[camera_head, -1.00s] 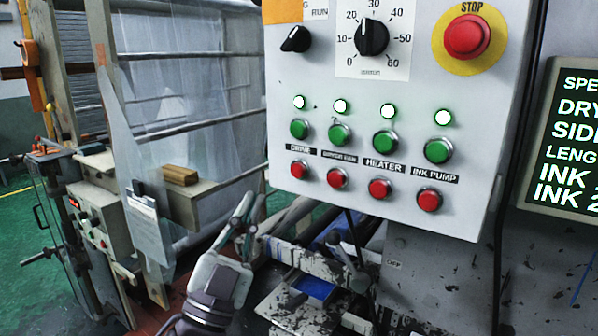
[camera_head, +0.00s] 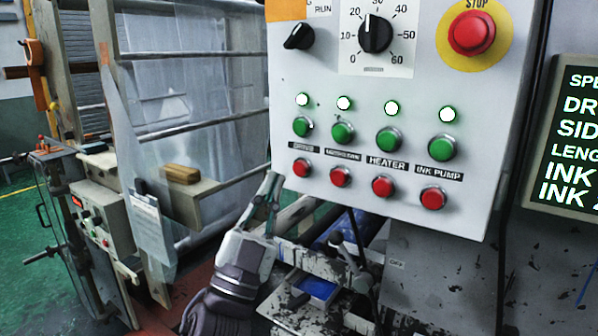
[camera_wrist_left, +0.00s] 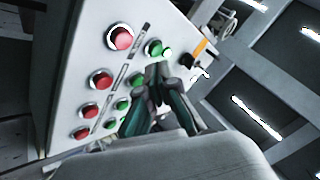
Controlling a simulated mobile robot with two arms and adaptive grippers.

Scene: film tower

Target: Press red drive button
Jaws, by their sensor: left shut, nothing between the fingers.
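The red drive button (camera_head: 302,168) is the leftmost of the lower red row on the white control panel (camera_head: 400,225), under the DRIVE label. It shows large at the top of the left wrist view (camera_wrist_left: 121,38). My left gripper (camera_head: 272,180) is shut and empty, its fingers pointing up, just left of and slightly below the drive button in the head view. In the left wrist view its fingertips (camera_wrist_left: 158,75) lie below and right of the button in the picture. I see no clear contact with the button. My right gripper is in neither view.
Green buttons (camera_head: 343,133) and lit indicator lamps (camera_head: 344,103) sit above the red row. A dial (camera_head: 375,34), a black selector knob (camera_head: 299,37) and a red stop button (camera_head: 472,33) are higher up. A text display (camera_head: 570,140) stands at right. Machinery lies below the panel.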

